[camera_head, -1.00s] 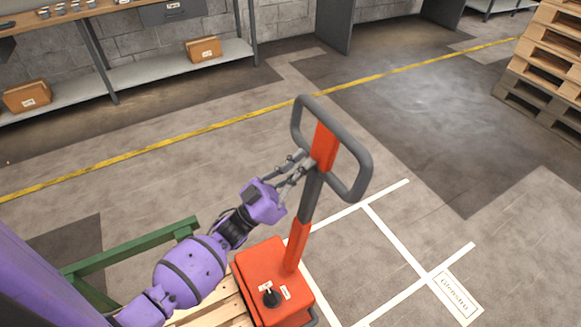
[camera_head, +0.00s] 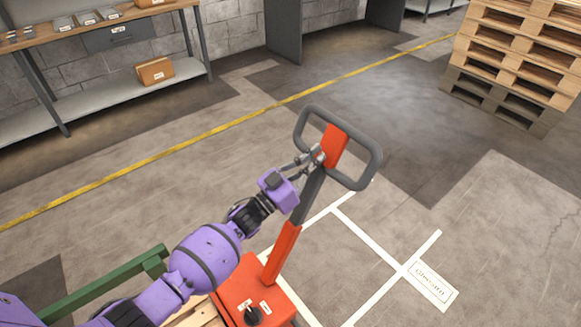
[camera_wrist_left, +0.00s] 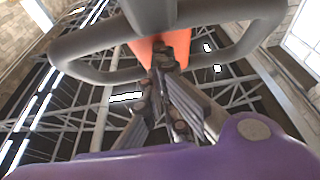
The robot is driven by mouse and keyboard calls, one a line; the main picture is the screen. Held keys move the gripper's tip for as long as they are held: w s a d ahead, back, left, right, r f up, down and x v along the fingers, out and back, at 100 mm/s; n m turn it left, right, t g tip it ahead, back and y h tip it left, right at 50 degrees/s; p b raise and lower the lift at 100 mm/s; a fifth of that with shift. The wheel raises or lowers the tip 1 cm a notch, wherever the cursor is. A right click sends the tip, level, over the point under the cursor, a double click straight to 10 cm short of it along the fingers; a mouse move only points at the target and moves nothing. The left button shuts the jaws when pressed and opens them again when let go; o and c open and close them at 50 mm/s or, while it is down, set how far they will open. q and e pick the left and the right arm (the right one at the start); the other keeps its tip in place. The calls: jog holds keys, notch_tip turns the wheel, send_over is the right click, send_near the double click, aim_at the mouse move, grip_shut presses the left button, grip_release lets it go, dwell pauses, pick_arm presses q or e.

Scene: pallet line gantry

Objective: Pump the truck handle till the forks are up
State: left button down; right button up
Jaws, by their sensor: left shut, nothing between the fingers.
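The truck handle (camera_head: 372,165) is a grey loop with an orange centre piece, on a grey and orange shaft tilted up to the right. It rises from the orange pump body (camera_head: 240,290) at the bottom. My left gripper (camera_head: 318,156) is shut with nothing between its fingers. Its fingertips are at the lower part of the loop, by the orange piece; I cannot tell if they touch it. In the left wrist view the fingers (camera_wrist_left: 165,65) point at the loop (camera_wrist_left: 85,50) and its orange piece. The forks are hidden. My right gripper is out of view.
A green rail (camera_head: 105,285) and pale wooden slats (camera_head: 198,314) are at lower left. A workbench with a lower shelf (camera_head: 100,97) stands at the back left, and stacked pallets (camera_head: 520,50) at the back right. Floor right of the handle is clear, with white lines and a label (camera_head: 432,285).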

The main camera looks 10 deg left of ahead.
aim_at(333, 158)
pick_arm(q)
jog(key=shift+g+y, duration=0.4)
jog(key=shift+g, duration=0.2)
jog(key=w+d+f, duration=0.2)
jog(key=w, duration=0.1)
jog(key=w+d+f+b, duration=0.1)
jog(key=w+d, duration=0.1)
jog(key=shift+w+d+f, duration=0.1)
jog(key=shift+w+f, duration=0.05)
jog(key=shift+w, duration=0.05)
